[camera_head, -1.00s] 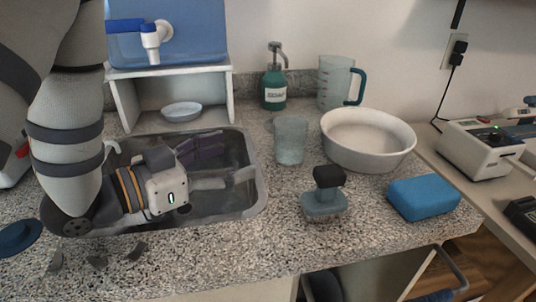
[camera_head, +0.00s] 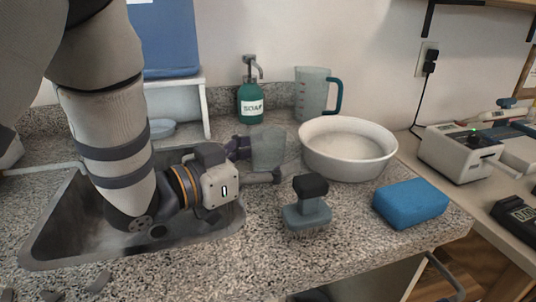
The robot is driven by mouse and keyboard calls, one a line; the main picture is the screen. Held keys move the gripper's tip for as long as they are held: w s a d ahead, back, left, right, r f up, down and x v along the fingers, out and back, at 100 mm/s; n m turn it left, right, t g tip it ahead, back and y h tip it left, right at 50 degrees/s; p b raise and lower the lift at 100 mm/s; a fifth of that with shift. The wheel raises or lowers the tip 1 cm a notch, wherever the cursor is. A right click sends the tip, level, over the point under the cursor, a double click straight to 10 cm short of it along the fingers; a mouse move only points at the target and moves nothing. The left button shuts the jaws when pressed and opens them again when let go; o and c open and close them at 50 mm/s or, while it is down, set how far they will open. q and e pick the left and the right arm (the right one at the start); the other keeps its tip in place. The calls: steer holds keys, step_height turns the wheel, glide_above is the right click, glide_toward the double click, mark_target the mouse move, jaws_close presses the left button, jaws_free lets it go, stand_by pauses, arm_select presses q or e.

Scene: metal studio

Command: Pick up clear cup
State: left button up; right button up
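The clear cup (camera_head: 268,148) stands upright on the speckled counter, left of the white basin and in front of the green soap bottle. My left arm reaches in from the left over the sink. My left gripper (camera_head: 262,161) is at the cup, with one dark finger at the cup's left side and another grey finger reaching low in front of it. The fingers look spread apart around the cup; contact cannot be made out.
A white basin (camera_head: 348,150) stands close right of the cup. The soap bottle (camera_head: 250,97) and measuring jug (camera_head: 313,94) are behind. A scrub brush (camera_head: 306,207) and blue sponge (camera_head: 411,203) are in front and right. The sink (camera_head: 62,232) lies left.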

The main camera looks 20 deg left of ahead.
arm_select(q)
steer(key=shift+c, duration=0.6)
steer(key=c, duration=1.2)
steer(key=shift+r, duration=0.1)
